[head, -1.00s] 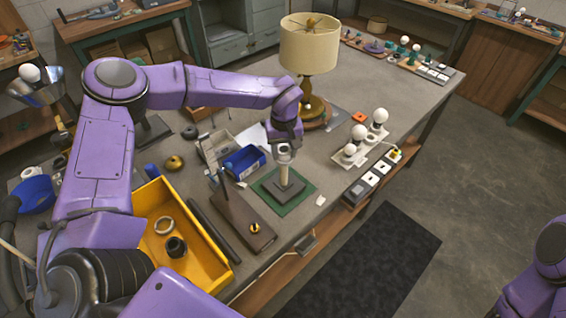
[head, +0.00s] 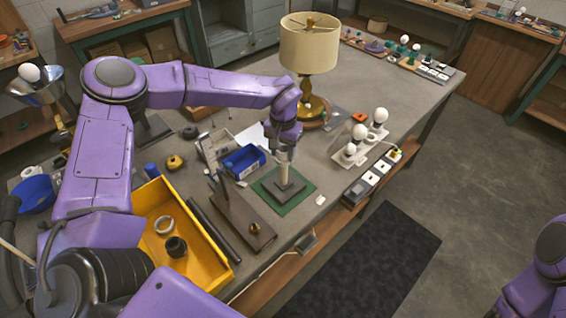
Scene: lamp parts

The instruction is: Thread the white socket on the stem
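My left gripper (head: 284,153) points down right over the stem. It appears shut on the white socket (head: 283,157), a small pale piece showing at the fingertips at the top of the stem. The fingers hide much of the socket, and I cannot tell how far it sits on the stem. The pale stem (head: 283,174) stands upright on a dark square base (head: 284,187) on a green mat (head: 301,199). My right gripper is out of view; only part of my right arm shows at the lower right edge.
A lamp with a cream shade (head: 309,45) stands behind the gripper. A blue bin (head: 243,162) is left of the mat, and a yellow tray (head: 213,272) with rings is nearer. White bulbs (head: 359,132) on a rack and a power strip (head: 366,184) lie to the right.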

